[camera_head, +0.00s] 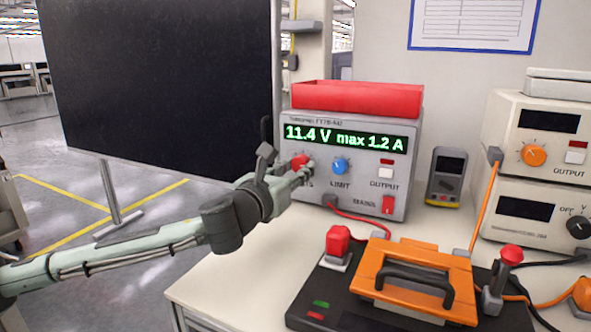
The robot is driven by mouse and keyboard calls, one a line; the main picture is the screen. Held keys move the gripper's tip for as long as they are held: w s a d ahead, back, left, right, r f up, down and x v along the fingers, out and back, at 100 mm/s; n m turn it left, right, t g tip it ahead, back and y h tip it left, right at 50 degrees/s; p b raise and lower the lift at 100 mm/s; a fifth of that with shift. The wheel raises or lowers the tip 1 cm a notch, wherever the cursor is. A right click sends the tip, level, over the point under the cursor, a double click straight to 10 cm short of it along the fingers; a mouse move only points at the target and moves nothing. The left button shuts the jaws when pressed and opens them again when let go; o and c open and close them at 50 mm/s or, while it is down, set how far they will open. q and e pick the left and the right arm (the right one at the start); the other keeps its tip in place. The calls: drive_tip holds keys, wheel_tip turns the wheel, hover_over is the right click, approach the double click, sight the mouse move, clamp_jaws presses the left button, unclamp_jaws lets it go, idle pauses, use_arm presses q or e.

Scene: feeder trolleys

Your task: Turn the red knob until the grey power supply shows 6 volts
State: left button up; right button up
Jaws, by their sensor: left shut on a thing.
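The grey power supply (350,185) stands on the bench, and its green display (345,138) reads 11.4 V max 1.2 A. The red knob (299,160) is at the left of its front panel, partly hidden by my left gripper (302,170). My left gripper is shut on the red knob, with the arm coming in from the left. My right gripper is not in view.
A blue limit knob (340,166) sits just right of the red knob. A red bin (357,98) lies on the supply. A multimeter (446,177) and beige units (538,150) stand to the right. A dark panel (160,85) stands left.

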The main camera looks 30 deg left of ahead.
use_arm(q)
drive_tip(key=n, duration=0.4)
drive_tip(key=shift+n, duration=0.4)
drive_tip(key=n, duration=0.5)
drive_tip(key=shift+d, duration=0.1)
drive_tip(key=n, duration=0.9)
drive_tip(key=shift+n, duration=0.4)
drive_tip(key=o, duration=1.2)
drive_tip(key=shift+r, duration=0.1)
drive_tip(key=shift+c, duration=0.2)
